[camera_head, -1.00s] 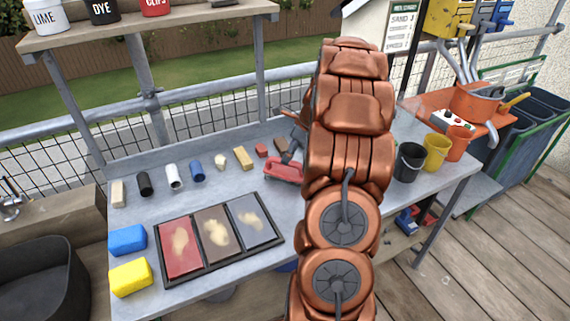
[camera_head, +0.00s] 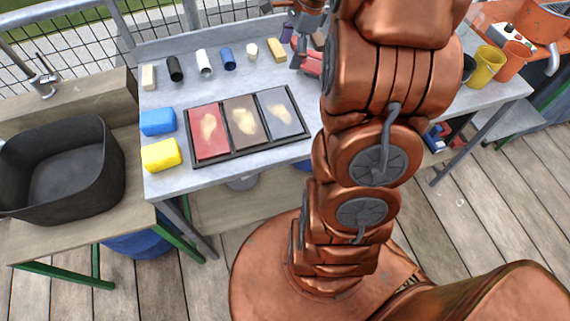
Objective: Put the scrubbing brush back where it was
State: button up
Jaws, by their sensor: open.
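I cannot pick out the scrubbing brush for sure. A red object (camera_head: 312,64) lies at the back of the grey worktop, partly hidden by my copper arm; it may be the brush, but its bristles do not show. My gripper (camera_head: 296,52) shows only in part, as dark grey pieces just left of and above the red object. The arm hides the rest. It is open, and I cannot tell whether it touches the red object.
A tray with red, brown and grey sections (camera_head: 228,115) lies mid-worktop. Blue (camera_head: 157,121) and yellow (camera_head: 161,155) sponges are left of it. Several small cylinders and blocks line the back. A black basin (camera_head: 70,165) is at left; yellow (camera_head: 486,66) and orange (camera_head: 512,62) buckets at right.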

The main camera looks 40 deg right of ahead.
jog(key=s+a+r+n+g, duration=0.1)
jog(key=s+a+n, duration=0.4)
jog(key=a, duration=0.3)
jog(key=s+a+r+n+g, duration=0.1)
jog(key=s+a+n, duration=0.4)
jog(key=a, duration=0.2)
jog(key=s+a+f+n+g+h, duration=0.1)
jog(key=s+a+n, duration=0.2)
jog(key=s+n, duration=0.3)
jog(key=s+a+f+n+g+h, duration=0.1)
jog(key=s+a+n, duration=0.2)
jog(key=s+n, duration=0.3)
jog(key=s, duration=0.4)
jog(key=shift+a+h, duration=0.3)
jog(key=shift+a, duration=0.1)
